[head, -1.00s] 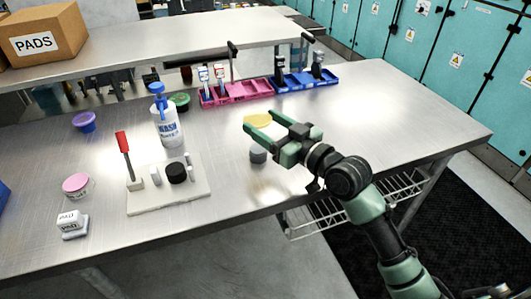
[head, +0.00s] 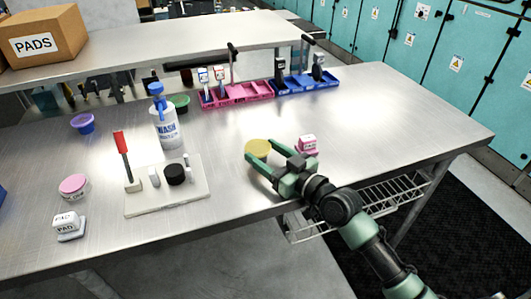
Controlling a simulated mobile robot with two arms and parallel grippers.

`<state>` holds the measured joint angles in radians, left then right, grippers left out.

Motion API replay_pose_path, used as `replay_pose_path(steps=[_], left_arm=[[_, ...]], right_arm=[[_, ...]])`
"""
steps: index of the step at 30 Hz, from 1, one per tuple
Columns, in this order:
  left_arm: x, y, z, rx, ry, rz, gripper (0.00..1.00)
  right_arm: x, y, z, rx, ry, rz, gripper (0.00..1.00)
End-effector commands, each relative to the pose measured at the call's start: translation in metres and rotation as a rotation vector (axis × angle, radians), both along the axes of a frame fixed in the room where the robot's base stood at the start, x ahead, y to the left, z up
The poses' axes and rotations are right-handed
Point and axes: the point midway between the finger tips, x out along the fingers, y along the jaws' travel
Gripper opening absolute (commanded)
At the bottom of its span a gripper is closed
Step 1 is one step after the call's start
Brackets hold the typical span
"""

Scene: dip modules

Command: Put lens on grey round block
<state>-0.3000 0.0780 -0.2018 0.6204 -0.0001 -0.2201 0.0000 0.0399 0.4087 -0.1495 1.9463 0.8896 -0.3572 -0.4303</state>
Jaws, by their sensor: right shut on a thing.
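The grey round block is hidden now behind the lens and fingers. The lens lies over the place where the block stood in the earlier view. I cannot tell whether the lens touches the block. My left gripper is not in view.
A white board (head: 150,203) holds a red-handled tool (head: 121,143) and a black round piece (head: 174,174). A wash bottle (head: 164,125) stands behind it. A pink box (head: 307,144) is beside my right gripper. Pink (head: 236,96) and blue trays (head: 306,83) stand farther back.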

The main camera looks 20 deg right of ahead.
Motion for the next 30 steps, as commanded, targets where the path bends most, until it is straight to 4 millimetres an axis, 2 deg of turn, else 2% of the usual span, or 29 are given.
replay_pose_path(steps=[1,2,3,4,15,17,30], left_arm=[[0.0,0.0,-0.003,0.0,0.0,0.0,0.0],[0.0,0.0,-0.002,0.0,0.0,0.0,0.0],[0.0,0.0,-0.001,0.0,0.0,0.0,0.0],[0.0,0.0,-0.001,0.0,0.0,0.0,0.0],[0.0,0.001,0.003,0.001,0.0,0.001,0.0],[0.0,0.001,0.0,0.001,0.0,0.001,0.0],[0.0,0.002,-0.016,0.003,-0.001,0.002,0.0]], right_arm=[[0.0,0.0,-0.003,-0.001,0.0,0.0,0.24],[0.0,0.0,-0.002,-0.001,0.0,0.0,0.7],[0.0,0.0,-0.001,-0.001,0.0,0.0,0.81],[0.0,0.0,-0.001,-0.001,0.0,0.0,0.84],[0.0,0.0,0.004,0.001,0.0,0.0,0.84],[-0.005,-0.003,0.0,-0.002,0.001,-0.001,0.84],[-0.086,-0.04,-0.001,-0.004,0.002,0.003,0.84]])
